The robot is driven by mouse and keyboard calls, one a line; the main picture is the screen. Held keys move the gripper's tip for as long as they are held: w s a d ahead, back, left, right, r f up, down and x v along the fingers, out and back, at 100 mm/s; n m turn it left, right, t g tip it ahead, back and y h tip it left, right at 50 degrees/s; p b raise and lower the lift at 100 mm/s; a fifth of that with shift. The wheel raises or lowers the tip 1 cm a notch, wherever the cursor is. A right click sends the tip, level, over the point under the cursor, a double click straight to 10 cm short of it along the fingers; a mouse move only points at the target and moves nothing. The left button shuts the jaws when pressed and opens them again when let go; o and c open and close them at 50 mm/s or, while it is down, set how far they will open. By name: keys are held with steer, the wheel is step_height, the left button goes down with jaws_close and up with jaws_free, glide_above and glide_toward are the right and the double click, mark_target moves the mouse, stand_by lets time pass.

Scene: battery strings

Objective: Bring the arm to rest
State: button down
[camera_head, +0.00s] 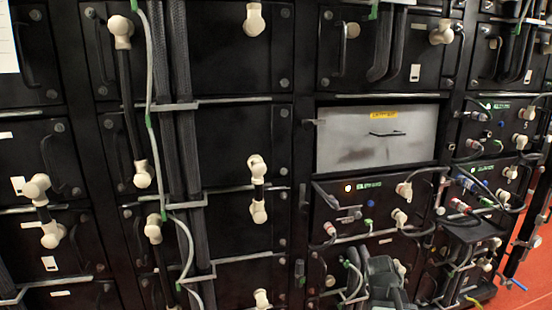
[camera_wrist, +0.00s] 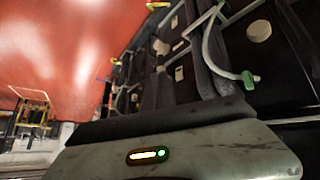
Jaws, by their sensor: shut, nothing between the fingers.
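My gripper (camera_wrist: 165,135) fills the bottom of the wrist view as a worn grey casing with a dark front edge and a small slot of lit yellow and green lights. It is shut and holds nothing. Its separate fingertips are hard to make out. In the head view, a dark grey-green part of my arm shows low, right of the middle, in front of the lower cabinets. It stands close to the cabinet fronts in the picture, but the gap cannot be judged.
Black battery units (camera_head: 225,145) with pale connectors and thick cables fill the head view. A grey panel with a yellow label (camera_head: 375,137) sits among them. A yellow frame (camera_wrist: 30,120) stands far left in the wrist view.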

steer(key=s+a+f+n+g+y, duration=0.25)
steer(key=s+a, duration=0.35)
steer(key=a, duration=0.4)
steer(key=s+a+f+n+g+y, duration=0.2)
steer(key=s+a+f+n+g, duration=0.15)
steer(key=s+a, duration=0.5)
step_height(320, 180, up, 29)
steer(key=w+a+p, duration=0.1)
steer(key=a+p, duration=0.1)
steer(key=p, duration=2.6)
steer(key=shift+m, duration=0.4)
steer(key=shift+f+y, duration=0.1)
steer(key=shift+y, duration=0.15)
